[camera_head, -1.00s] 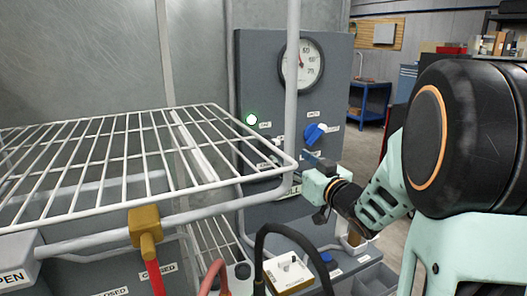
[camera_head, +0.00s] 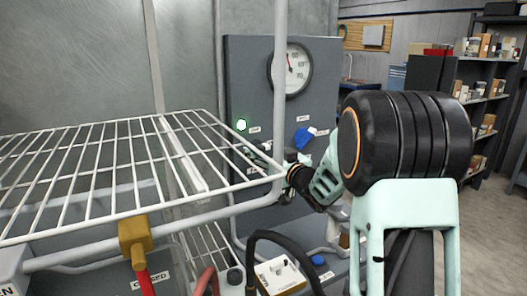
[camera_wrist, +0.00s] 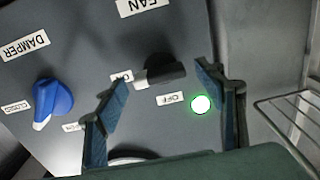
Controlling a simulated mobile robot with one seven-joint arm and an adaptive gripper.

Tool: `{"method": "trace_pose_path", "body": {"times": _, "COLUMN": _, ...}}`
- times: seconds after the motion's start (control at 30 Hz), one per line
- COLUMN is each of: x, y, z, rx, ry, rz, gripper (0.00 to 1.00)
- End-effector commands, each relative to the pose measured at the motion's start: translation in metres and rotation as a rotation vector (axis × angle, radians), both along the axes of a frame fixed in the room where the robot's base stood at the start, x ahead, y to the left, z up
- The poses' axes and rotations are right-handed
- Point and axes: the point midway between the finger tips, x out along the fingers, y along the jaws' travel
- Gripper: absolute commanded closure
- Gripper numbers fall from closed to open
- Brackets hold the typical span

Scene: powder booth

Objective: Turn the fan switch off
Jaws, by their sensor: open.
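The fan switch (camera_wrist: 162,69) is a dark knob on the grey panel (camera_wrist: 75,60), below the FAN label (camera_wrist: 141,6) in the wrist view. Its light grey end points toward the ON label (camera_wrist: 122,76); the OFF label (camera_wrist: 170,98) is at its lower right. My gripper (camera_wrist: 160,80) is open, with one blue finger on each side of the knob. I cannot tell whether either finger touches it. In the head view, my gripper (camera_head: 262,153) is at the panel behind the wire rack, which partly hides it and the switch.
A lit green lamp (camera_wrist: 201,104) is beside the right finger. The blue damper knob (camera_wrist: 52,100) is to the left. A round gauge (camera_head: 290,70) is higher on the panel. The white wire rack (camera_head: 120,175) and its upright post (camera_head: 280,80) stand close in front.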

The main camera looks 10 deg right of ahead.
Motion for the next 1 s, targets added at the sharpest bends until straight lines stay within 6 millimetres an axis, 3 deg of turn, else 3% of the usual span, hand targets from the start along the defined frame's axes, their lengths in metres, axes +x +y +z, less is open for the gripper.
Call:
{"method": "trace_pose_path", "body": {"times": 0.1, "x": -0.0002, "y": -0.0001, "z": -0.0002, "rx": 0.000, "ry": 0.000, "rz": 0.000, "gripper": 0.38}}
{"method": "trace_pose_path", "body": {"times": 0.47, "x": -0.0004, "y": -0.0002, "z": -0.0002, "rx": 0.000, "ry": 0.000, "rz": 0.000, "gripper": 0.78}}
{"method": "trace_pose_path", "body": {"times": 0.77, "x": -0.0005, "y": -0.0001, "z": -0.0024, "rx": -0.035, "ry": -0.011, "rz": 0.000, "gripper": 0.78}}
{"method": "trace_pose_path", "body": {"times": 1.0, "x": -0.0007, "y": 0.0002, "z": -0.0052, "rx": -0.162, "ry": -0.054, "rz": 0.000, "gripper": 0.78}}
